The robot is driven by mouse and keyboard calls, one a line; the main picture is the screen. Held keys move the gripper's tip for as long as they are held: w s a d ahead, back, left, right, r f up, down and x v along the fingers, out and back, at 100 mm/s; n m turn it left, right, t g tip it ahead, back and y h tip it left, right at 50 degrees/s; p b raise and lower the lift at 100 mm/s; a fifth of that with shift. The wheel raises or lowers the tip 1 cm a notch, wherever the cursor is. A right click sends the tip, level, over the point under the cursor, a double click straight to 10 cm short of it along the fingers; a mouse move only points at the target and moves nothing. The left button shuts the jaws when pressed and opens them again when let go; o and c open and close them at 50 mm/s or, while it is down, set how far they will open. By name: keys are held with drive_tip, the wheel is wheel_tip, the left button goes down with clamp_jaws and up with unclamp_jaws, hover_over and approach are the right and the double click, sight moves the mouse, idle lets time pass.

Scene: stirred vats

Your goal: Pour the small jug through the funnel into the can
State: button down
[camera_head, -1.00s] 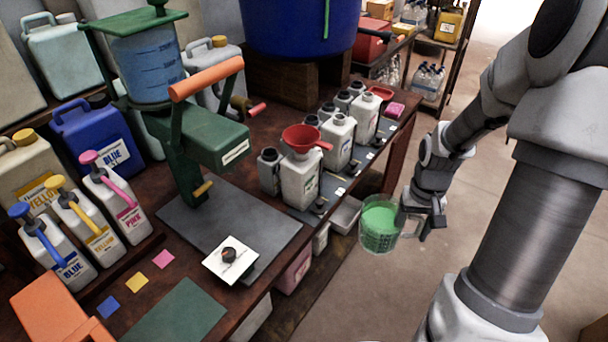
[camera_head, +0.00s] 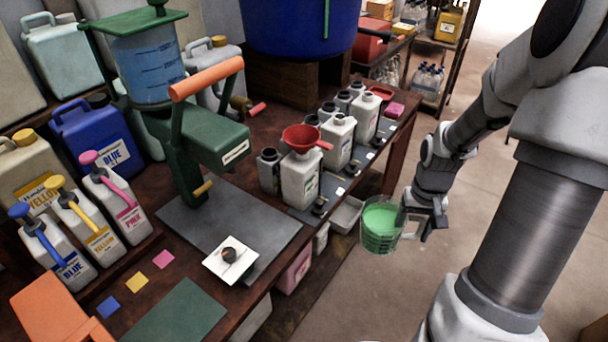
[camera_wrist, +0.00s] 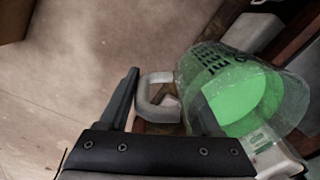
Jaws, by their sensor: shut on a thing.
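The small jug (camera_head: 380,238) is clear, with green liquid inside. It is held out in front of the bench's right edge, roughly upright. My gripper (camera_head: 418,215) is shut on its handle, at the jug's right side. In the wrist view the jug (camera_wrist: 240,92) is at the right, and its handle (camera_wrist: 146,100) shows beside the fingers of my gripper (camera_wrist: 165,105). The red funnel (camera_head: 301,136) sits in the top of a white can (camera_head: 300,182) on the bench, to the left of and beyond the jug. The can's mouth is hidden under the funnel.
More white cans (camera_head: 338,142) stand in a row behind the funnel can, with a red dish (camera_head: 381,93) beyond. A green press (camera_head: 200,135) stands to the left. A grey bin (camera_head: 346,214) is below the bench edge, near the jug. Floor right of the bench is clear.

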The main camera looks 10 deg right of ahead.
drive_tip(key=w+a, duration=0.2)
drive_tip(key=a, duration=0.1)
drive_tip(key=w+a+n, duration=0.1)
drive_tip(key=w+a, duration=0.1)
drive_tip(key=a, duration=0.1)
drive_tip(key=w+a+n, duration=0.1)
drive_tip(key=w+a, duration=0.1)
drive_tip(key=a, duration=0.1)
drive_tip(key=shift+w+a+f, duration=0.15)
drive_tip(key=shift+a+f, duration=0.05)
drive_tip(key=shift+f, duration=0.2)
drive_tip(key=w+a+n, duration=0.2)
drive_tip(key=w+a, duration=0.1)
drive_tip(key=a, duration=0.6)
drive_tip(key=shift+w+f, duration=0.2)
drive_tip(key=shift+f, duration=0.15)
